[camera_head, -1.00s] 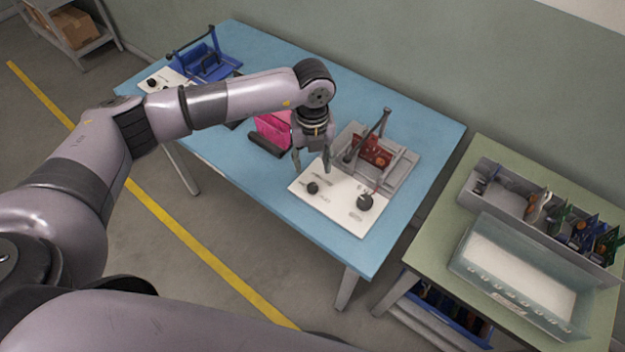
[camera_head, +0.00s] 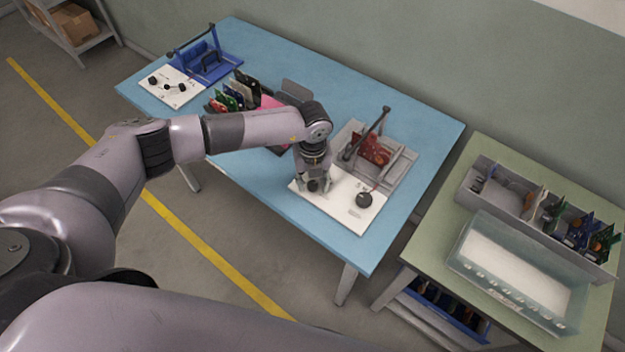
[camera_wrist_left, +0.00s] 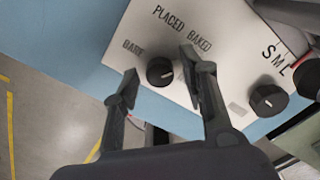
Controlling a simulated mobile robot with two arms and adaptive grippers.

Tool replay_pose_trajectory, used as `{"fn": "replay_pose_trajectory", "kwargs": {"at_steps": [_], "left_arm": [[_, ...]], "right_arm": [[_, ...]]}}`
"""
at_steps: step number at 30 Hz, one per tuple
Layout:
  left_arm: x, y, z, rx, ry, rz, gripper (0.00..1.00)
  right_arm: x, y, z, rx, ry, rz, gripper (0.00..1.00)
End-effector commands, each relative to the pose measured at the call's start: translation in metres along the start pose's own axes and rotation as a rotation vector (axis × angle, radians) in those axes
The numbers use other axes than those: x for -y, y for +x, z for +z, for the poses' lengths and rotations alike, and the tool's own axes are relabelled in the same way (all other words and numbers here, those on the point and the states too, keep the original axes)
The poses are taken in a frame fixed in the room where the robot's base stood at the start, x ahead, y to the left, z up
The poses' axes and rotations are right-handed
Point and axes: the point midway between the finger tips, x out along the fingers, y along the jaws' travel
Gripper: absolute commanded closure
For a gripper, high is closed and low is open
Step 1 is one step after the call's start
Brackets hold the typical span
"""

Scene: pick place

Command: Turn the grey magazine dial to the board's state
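The grey magazine (camera_head: 408,160) stands on the blue table with a red board (camera_head: 372,149) upright in it. Its white panel (camera_head: 340,206) lies in front. In the left wrist view the panel carries a black dial (camera_wrist_left: 160,71) with the labels BARE, PLACED and BAKED around it. The dial's exact pointing is too small to tell. My left gripper (camera_head: 314,188) is over this dial; in the wrist view its open fingers (camera_wrist_left: 155,78) stand on either side of the knob, with gaps visible. My right gripper is not in view.
A second black dial (camera_wrist_left: 268,100) near the letters S M L sits on the same panel, also visible in the head view (camera_head: 364,200). A blue magazine (camera_head: 214,62) with its own panel stands far left. A green table (camera_head: 440,240) with bins is at right.

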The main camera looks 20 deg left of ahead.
Motion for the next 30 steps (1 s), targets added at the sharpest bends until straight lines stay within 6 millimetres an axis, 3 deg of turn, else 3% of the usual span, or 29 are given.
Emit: {"fn": "replay_pose_trajectory", "kwargs": {"at_steps": [16, 30], "left_arm": [[0.0002, -0.0005, 0.0001, 0.000, 0.000, -0.001, 0.99], [0.0005, 0.0014, 0.0002, 0.000, 0.078, -0.002, 1.00]], "right_arm": [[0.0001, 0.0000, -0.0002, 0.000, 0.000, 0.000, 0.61], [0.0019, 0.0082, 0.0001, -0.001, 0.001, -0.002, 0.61]]}}
